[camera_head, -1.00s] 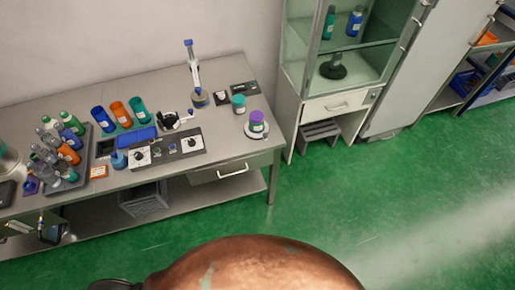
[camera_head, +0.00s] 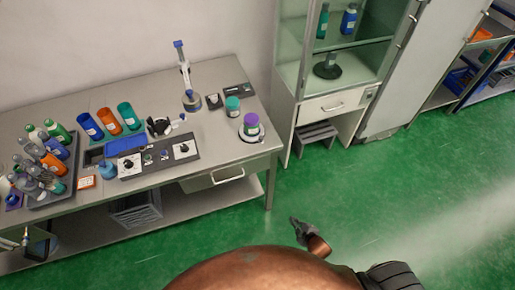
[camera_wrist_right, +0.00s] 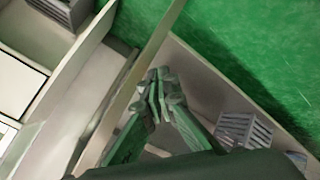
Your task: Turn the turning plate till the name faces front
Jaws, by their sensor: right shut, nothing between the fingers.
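The turning plate (camera_head: 262,137) is a small pale round disc at the right front corner of the bench top. A jar with a purple lid (camera_head: 251,120) stands upright on it; a pale label patch shows, but any name is too small to read. My right gripper (camera_head: 295,222) is in front of and below the bench's right end, over the green floor, clear of the plate. It is shut and empty. In the right wrist view its fingers (camera_wrist_right: 158,88) show close together, with the plate out of sight. My left gripper is not in view.
A teal-lidded jar (camera_head: 232,106) stands just behind the plate. A control panel (camera_head: 160,155) and a tray of bottles (camera_head: 42,195) are further left. A glass cabinet (camera_head: 330,95) stands right of the bench (camera_head: 225,150). The floor in front is clear.

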